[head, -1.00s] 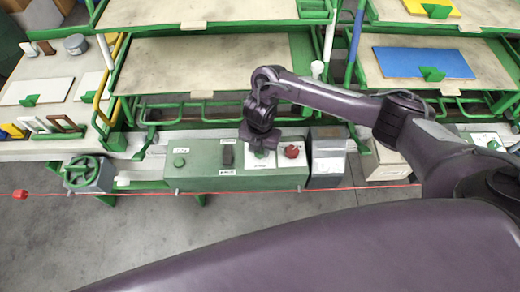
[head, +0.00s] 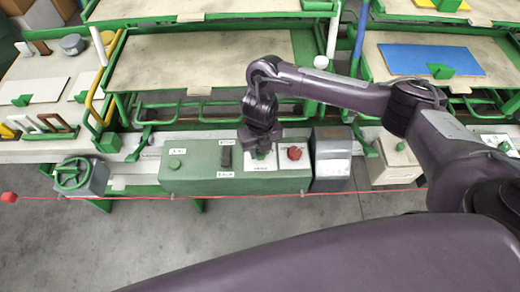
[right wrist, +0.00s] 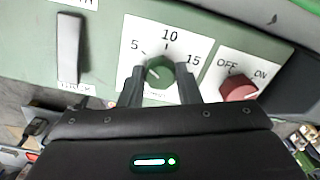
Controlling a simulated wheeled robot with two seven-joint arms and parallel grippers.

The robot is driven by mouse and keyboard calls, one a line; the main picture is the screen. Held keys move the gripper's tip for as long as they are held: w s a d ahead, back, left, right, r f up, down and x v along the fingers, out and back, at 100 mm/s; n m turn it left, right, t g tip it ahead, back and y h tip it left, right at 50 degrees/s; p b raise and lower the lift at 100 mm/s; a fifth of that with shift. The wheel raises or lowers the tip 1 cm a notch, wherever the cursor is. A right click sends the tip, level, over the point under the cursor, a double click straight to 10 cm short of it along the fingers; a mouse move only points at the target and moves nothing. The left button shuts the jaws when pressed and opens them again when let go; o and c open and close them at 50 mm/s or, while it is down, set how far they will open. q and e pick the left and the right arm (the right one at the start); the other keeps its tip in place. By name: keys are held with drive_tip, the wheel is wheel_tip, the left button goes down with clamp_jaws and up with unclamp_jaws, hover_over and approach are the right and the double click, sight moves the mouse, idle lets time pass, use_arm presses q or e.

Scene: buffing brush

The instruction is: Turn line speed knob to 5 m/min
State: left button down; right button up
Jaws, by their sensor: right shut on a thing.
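The line speed knob (right wrist: 160,72) is a round green knob on a white plate with the numbers 5, 10 and 15 around it, seen in the right wrist view. A pale mark shows on the knob's upper left, toward the side of the 5; its exact reading is hard to tell. My right gripper (right wrist: 160,84) is shut on this knob, one finger on each side. In the head view, my right gripper (head: 260,148) reaches down onto the green control box (head: 200,180) and mostly hides the knob. My left gripper is not in view.
A red OFF/ON knob (right wrist: 238,88) sits close to the right of the gripper. A dark switch (head: 226,157) and a green button (head: 175,163) are to the left. A red cord (head: 340,192) runs along the front; a handwheel (head: 72,174) stands far left.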

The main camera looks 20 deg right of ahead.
idle(0.4)
drive_tip(key=o, duration=1)
